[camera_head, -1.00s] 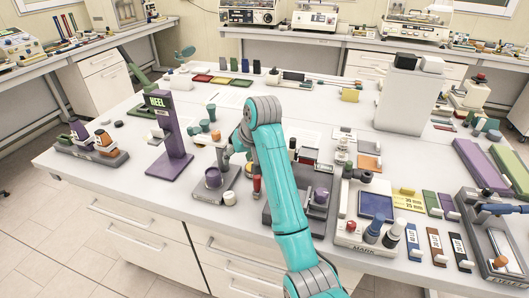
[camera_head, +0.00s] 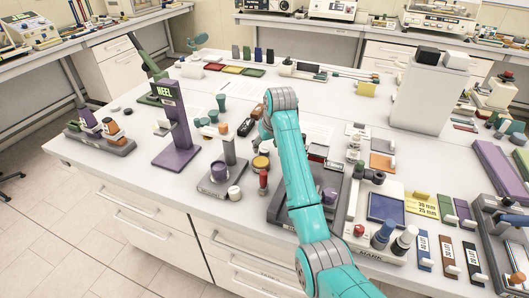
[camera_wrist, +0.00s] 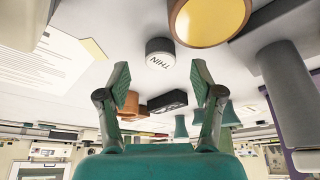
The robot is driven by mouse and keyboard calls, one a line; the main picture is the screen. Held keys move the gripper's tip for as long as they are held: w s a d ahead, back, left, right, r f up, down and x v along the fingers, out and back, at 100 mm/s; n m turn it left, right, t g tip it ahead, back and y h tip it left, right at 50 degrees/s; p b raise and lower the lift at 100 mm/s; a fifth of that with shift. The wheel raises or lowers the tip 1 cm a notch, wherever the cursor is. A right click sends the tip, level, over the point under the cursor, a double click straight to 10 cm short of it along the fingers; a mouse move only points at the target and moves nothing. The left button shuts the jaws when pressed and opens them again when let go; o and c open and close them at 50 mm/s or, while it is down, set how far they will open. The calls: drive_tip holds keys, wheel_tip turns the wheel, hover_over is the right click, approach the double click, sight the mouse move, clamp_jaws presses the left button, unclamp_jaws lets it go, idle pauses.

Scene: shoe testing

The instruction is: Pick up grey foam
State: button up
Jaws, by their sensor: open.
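I cannot tell for certain which thing is the grey foam. In the wrist view, which is upside down, a short dark-sided cylinder (camera_wrist: 160,54) with a pale top marked THIN stands on the table beyond the fingers. My gripper (camera_wrist: 162,85) is open and empty, with its two green fingers spread apart. A yellow-topped round piece (camera_wrist: 210,20) stands close to the cylinder and also shows in the head view (camera_head: 261,163). A black block (camera_wrist: 168,102) is seen between the fingers in the background. In the head view my arm largely hides the gripper.
A grey post (camera_head: 228,150) on a purple-grey stand is left of the yellow piece. Bare tabletop (camera_head: 130,170) is at left.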

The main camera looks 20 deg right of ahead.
sight(264, 152)
drive_tip(key=shift+x, duration=1.35)
drive_tip(key=c, duration=0.8)
